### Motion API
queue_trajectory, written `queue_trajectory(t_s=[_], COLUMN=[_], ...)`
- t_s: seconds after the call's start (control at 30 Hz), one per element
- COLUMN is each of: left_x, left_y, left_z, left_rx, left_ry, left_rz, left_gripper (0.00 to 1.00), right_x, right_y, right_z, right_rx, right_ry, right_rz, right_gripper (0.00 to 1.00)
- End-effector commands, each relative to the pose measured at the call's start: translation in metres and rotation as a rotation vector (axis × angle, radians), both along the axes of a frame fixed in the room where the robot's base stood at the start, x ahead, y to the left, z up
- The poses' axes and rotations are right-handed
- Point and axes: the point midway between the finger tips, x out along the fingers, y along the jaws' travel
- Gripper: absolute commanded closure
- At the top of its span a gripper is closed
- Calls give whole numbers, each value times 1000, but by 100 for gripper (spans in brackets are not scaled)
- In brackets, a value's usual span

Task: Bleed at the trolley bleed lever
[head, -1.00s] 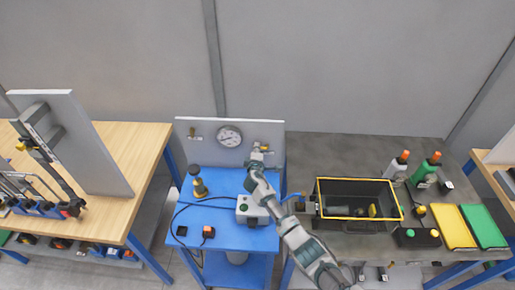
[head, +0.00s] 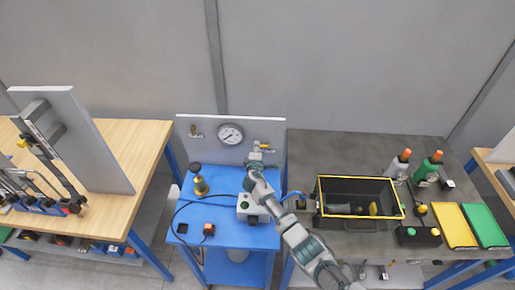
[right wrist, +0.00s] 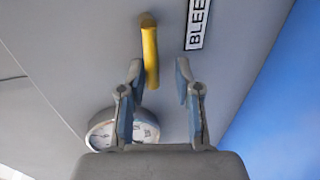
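The yellow bleed lever (right wrist: 150,50) hangs from the grey panel, beside a label (right wrist: 197,22) of which "BLEE" shows in the right wrist view. In the head view the lever (head: 263,146) is small, at the panel's right side just above my right gripper (head: 256,160). In the right wrist view my right gripper (right wrist: 160,80) is open. The lever's lower end shows between its fingertips, closer to the left finger; I cannot tell whether they touch. My left gripper is not in view.
A round gauge (head: 230,134) is on the upright panel (head: 210,152). The blue trolley top (head: 224,222) holds a brass-coloured fitting (head: 200,186), a grey box and cables. A black, yellow-rimmed crate (head: 359,178) and bottles stand on the bench at right. A wooden bench (head: 140,145) is at left.

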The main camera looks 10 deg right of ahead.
Motion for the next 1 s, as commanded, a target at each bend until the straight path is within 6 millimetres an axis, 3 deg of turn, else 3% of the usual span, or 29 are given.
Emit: queue_trajectory(t_s=[0.43, 1.0], left_x=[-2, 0], left_y=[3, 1], left_z=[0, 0], left_rx=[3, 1], left_ry=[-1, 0], left_rz=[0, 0], left_gripper=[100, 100], right_x=[-9, -102], right_y=[2, 31], right_z=[6, 23], right_rx=[0, 0], right_ry=[-8, -4], right_rz=[-1, 1], right_gripper=[62, 62])
